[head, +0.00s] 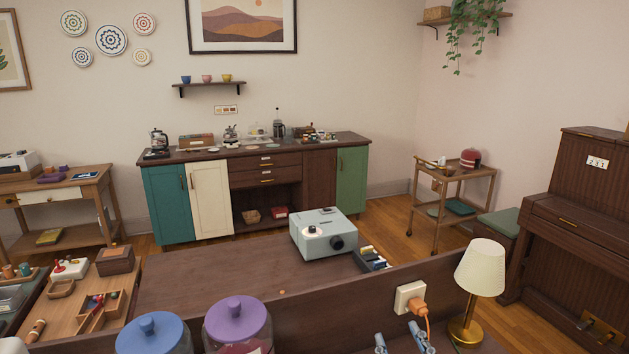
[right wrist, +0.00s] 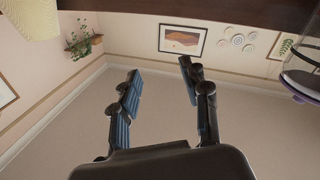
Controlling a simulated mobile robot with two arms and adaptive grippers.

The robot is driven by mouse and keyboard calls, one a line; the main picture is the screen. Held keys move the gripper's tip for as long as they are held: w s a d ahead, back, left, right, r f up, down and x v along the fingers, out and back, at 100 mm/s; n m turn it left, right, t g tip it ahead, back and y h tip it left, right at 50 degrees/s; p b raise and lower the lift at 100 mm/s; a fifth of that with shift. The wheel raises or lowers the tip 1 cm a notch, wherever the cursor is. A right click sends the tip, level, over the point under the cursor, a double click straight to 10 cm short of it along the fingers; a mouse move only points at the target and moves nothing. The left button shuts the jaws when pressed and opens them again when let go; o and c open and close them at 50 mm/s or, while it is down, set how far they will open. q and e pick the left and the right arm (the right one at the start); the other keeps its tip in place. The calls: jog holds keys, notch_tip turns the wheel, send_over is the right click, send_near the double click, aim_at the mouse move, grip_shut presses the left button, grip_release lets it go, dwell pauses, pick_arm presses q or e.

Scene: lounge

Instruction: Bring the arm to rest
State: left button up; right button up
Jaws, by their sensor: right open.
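My right gripper (head: 401,343) shows at the bottom edge of the head view, with only its blue-padded fingertips in sight. It is in front of the dark raised panel, left of the table lamp. In the right wrist view the same gripper (right wrist: 160,70) has its two fingers well apart, with nothing between them. The rest of my right arm is hidden below the head view. My left gripper is not in view.
A lamp (head: 480,268) and an orange plug in a socket (head: 410,296) are close to the right gripper. Jars with a purple lid (head: 236,310) and a blue lid (head: 150,331) stand to its left. A projector (head: 323,236) sits on the brown tabletop (head: 215,280) behind.

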jog(key=s+d+f+m+g+h, duration=0.1)
jog(key=s+d+f+m+g, duration=0.15)
jog(key=s+f+g, duration=0.4)
jog(key=s+d+f+m+g+h, duration=0.1)
jog(key=s+d+f+h, duration=0.15)
jog(key=f, duration=0.65)
jog(key=s+d+f+g+y, duration=0.1)
jog(key=s+f+g, duration=0.35)
jog(key=s, duration=0.35)
jog(key=s+f+g+y, duration=0.1)
jog(key=s+f+g, duration=0.2)
jog(key=s+f, duration=0.3)
notch_tip(320, 180, down, 25)
jog(key=s+g, duration=0.1)
jog(key=s, duration=0.2)
jog(key=s+d+f+g, duration=0.1)
jog(key=s+d+f, duration=0.2)
jog(key=s+f, duration=1.2)
jog(key=shift+s+f+n, duration=0.2)
jog(key=shift+s+n, duration=0.15)
jog(key=shift+s, duration=0.2)
jog(key=shift+d+h, duration=0.1)
jog(key=shift+h, duration=0.15)
